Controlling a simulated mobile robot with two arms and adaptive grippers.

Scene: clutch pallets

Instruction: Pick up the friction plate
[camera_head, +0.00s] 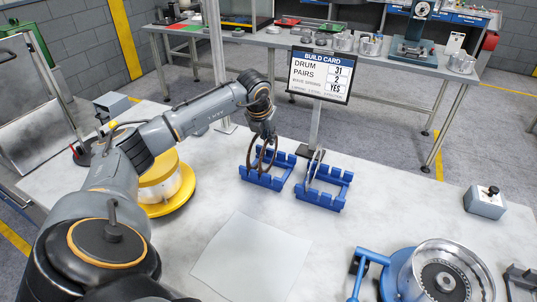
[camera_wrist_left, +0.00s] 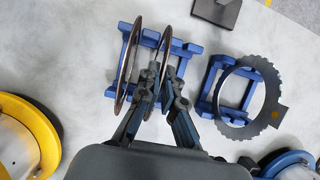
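Two brown friction plates, a left one (camera_wrist_left: 129,65) and a right one (camera_wrist_left: 164,46), stand on edge in the left blue cradle (camera_wrist_left: 123,27). In the head view the brown rings (camera_head: 250,158) rise from that cradle (camera_head: 283,178). My left gripper (camera_head: 262,140) is above the cradle, pointing down. In the wrist view its fingers (camera_wrist_left: 161,92) are apart, on either side of the right plate's lower part. I see no clear contact; the fingers partly hide the plates. My right gripper is not in view.
A toothed steel plate (camera_wrist_left: 222,99) stands in the right blue cradle (camera_head: 323,203). A build card (camera_head: 320,75) stands behind. A yellow-based drum (camera_head: 176,206) is at left and a blue fixture with a metal drum (camera_head: 443,272) at front right. A pale sheet (camera_head: 250,257) lies in front.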

